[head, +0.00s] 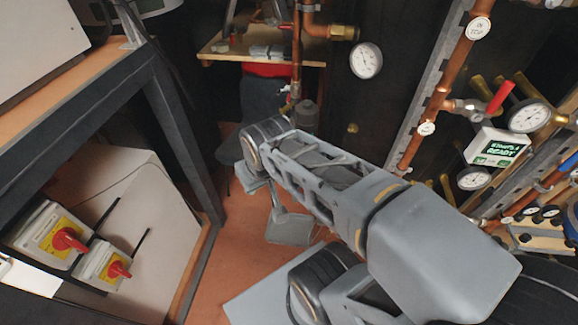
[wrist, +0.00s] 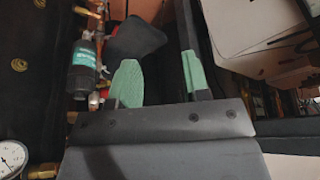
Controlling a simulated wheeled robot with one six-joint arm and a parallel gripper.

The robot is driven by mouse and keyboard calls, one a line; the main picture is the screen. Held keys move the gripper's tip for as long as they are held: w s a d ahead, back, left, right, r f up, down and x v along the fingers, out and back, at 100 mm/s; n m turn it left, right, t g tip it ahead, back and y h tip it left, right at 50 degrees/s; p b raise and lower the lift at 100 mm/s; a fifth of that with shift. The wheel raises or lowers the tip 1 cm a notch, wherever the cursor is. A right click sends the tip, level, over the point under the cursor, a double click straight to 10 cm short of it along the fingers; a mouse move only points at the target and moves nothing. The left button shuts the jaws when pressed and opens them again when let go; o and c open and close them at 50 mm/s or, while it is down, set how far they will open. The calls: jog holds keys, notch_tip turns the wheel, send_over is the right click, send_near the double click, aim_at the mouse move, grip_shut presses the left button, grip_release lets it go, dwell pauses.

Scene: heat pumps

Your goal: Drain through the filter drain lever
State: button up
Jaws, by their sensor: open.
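My gripper (wrist: 160,60) is open, with two green-padded fingers apart and nothing between them. A dark cylindrical filter body (wrist: 83,68) with a teal label stands left of the left finger in the wrist view, joined to copper pipework. Small red parts show beside and below it, partly behind the left finger; I cannot tell which is the drain lever. In the head view a grey cylinder (head: 306,115), likely the same filter, hangs under a copper pipe at the centre, just beyond the end of my arm. My arm hides the area below it.
A pressure gauge (head: 366,60) sits right of the central pipe. More pipes, gauges and a red-handled valve (head: 500,97) crowd the right. A dark metal frame (head: 180,130) and a box with red rotary switches (head: 70,239) stand left. Some orange floor is clear between.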

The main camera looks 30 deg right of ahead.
jog(key=w+d+f+m+t+h+b, duration=0.4)
jog(key=w+d+f+m+t+b, duration=0.45)
jog(key=w+d+f+b, duration=0.9)
jog(key=s+d+f+m+t+y+b, duration=0.25)
jog(key=d+f+m+b, duration=0.2)
jog(key=f+b, duration=0.3)
jog(key=s+d+f+m+t+y+b, duration=0.2)
jog(key=d+f+m+t+b, duration=0.25)
jog(key=f, duration=0.45)
jog(key=shift+n, duration=0.85)
jog(key=w+b, duration=0.1)
jog(key=w, duration=0.3)
jog(key=w+r+b, duration=0.1)
jog(key=w+b, duration=0.1)
jog(key=w, duration=0.2)
jog(key=w+r+b, duration=0.1)
jog(key=w, duration=0.3)
jog(key=shift+w+a, duration=0.2)
jog(key=shift+a, duration=0.05)
grip_shut()
